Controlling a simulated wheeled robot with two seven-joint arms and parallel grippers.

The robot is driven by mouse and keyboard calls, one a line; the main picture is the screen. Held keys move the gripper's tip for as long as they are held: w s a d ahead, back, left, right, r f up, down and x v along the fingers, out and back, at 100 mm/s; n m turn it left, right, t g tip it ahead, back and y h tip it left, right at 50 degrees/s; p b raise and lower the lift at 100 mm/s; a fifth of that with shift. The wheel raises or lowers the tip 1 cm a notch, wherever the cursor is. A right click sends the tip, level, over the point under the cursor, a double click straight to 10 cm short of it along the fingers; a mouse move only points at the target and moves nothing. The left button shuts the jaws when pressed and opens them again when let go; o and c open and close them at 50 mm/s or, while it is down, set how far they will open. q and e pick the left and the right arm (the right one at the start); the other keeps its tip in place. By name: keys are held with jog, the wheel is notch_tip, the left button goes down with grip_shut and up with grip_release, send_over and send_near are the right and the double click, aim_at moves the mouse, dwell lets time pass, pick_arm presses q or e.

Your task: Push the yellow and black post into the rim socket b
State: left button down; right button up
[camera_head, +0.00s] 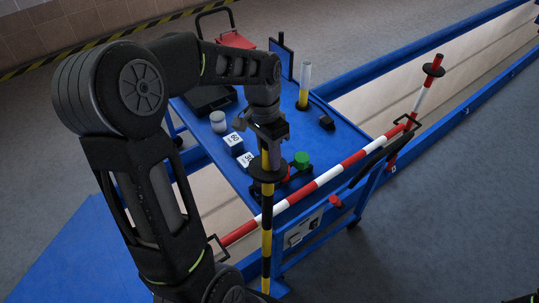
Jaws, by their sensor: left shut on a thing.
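The yellow and black post (266,218) stands close to upright in the lower middle of the head view, with a black disc collar near its top. My left gripper (266,146) is shut on the post's top, above the collar. The post's lower end reaches down over the blue frame near the bottom of the view. I cannot tell whether it is in a socket. Rim socket b cannot be made out, and no letter there is readable. My right gripper is not in view.
A red and white bar (328,176) runs diagonally behind the post. A red and white post (428,85) with a black collar stands on the far rim. The blue table (330,150) holds a clear cylinder (305,78), a green knob (301,159) and labelled blocks (233,139).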

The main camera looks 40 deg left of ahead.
pick_arm(q)
jog(key=shift+r, duration=0.35)
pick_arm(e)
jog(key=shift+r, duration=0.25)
pick_arm(q)
jog(key=shift+r+p, duration=2.6)
jog(key=shift+r, duration=0.5)
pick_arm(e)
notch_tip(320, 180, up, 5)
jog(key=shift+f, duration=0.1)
pick_arm(q)
jog(key=shift+d+f, duration=0.1)
